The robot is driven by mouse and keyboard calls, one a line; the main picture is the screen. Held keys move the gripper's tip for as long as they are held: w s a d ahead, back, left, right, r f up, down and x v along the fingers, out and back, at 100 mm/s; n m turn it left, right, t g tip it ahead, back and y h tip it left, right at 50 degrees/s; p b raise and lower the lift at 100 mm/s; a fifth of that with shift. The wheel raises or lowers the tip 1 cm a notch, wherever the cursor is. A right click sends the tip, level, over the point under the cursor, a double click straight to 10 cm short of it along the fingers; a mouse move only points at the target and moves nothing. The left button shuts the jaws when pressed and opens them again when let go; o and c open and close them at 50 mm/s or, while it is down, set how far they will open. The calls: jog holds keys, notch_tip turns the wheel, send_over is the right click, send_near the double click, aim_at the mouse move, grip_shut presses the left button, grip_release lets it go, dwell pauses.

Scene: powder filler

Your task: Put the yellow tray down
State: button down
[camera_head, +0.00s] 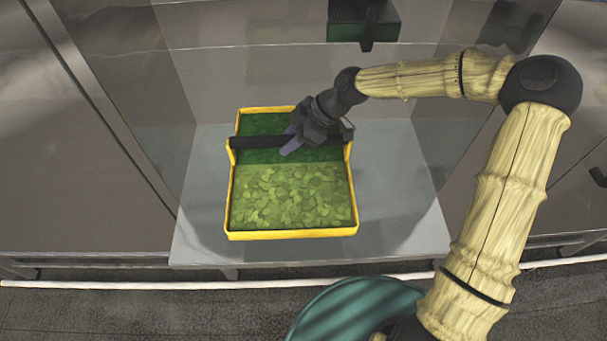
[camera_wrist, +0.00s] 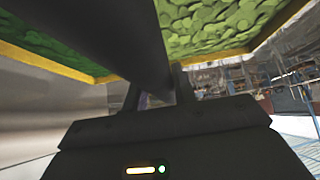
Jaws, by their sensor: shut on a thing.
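The yellow tray (camera_head: 292,235) has a yellow rim and a dark bar (camera_head: 262,142) across its middle. It holds dark green bits in its far half and light green bits in its near half. My gripper (camera_head: 293,145) is shut on the dark bar near its right part. The tray looks level over the grey table; I cannot tell whether its underside touches the surface. In the wrist view, the dark bar (camera_wrist: 125,40) runs into my gripper (camera_wrist: 160,92), with the tray's yellow edge (camera_wrist: 45,62) and green contents beyond it.
The grey table (camera_head: 400,215) has free room right of the tray and a narrow strip in front and at left. Clear panels stand around the table. A dark green box (camera_head: 345,32) is up behind the tray. A teal round thing (camera_head: 355,312) is at the front.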

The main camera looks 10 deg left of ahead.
jog(key=p, duration=0.1)
send_over(286, 169)
jog(key=d, duration=0.1)
jog(key=f, duration=0.4)
jog(key=shift+w+d+f, duration=0.2)
jog(key=shift+w+f, duration=0.1)
jog(key=shift+f, duration=0.1)
jog(key=shift+s+a+f, duration=0.1)
jog(key=shift+a+f, duration=0.05)
jog(key=shift+f, duration=0.3)
jog(key=shift+s+a, duration=0.1)
jog(key=shift+f+p, duration=0.65)
jog(key=shift+f, duration=1.25)
jog(key=c, duration=1.1)
grip_release()
jog(key=shift+f, duration=0.1)
